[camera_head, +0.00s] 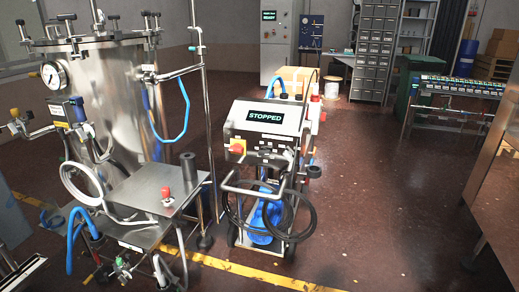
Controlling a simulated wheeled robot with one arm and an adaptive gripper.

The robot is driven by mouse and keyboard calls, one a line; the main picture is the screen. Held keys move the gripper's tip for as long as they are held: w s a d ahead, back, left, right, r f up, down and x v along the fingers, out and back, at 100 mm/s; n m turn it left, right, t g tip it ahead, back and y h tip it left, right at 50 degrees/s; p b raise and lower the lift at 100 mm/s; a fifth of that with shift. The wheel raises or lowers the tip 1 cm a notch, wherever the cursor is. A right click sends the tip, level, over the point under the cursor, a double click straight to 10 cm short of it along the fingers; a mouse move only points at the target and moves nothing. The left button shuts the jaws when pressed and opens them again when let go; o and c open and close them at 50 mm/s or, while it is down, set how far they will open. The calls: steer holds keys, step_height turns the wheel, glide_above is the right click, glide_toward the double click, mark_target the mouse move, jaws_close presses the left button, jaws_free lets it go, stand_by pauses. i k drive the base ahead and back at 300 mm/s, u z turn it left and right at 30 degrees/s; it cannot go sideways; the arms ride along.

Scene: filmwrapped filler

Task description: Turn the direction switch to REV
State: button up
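A wheeled pump cart stands mid-view with a tilted control box (234,127) on top. Its display (265,117) reads STOPPED. A red and yellow rotary knob (238,147) sits at the lower left of the box front. Small dark controls and pale labels run to the right of it, partly behind dark parts and the handle. They are too small to read, so I cannot make out which is the direction switch or where it points. My gripper is not in view.
A steel tank (112,95) with hoses, gauge and valves stands to the left, beside a small steel table (150,190) with a red button. Black hose (232,205) hangs on the cart. Open floor (385,190) lies to the right. A steel surface (495,190) fills the right edge.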

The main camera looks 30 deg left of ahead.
mark_target(287, 154)
steer(key=u, duration=0.75)
steer(key=i, duration=1.05)
steer(key=u, duration=1.65)
steer(key=i, duration=0.45)
steer(key=u, duration=0.4)
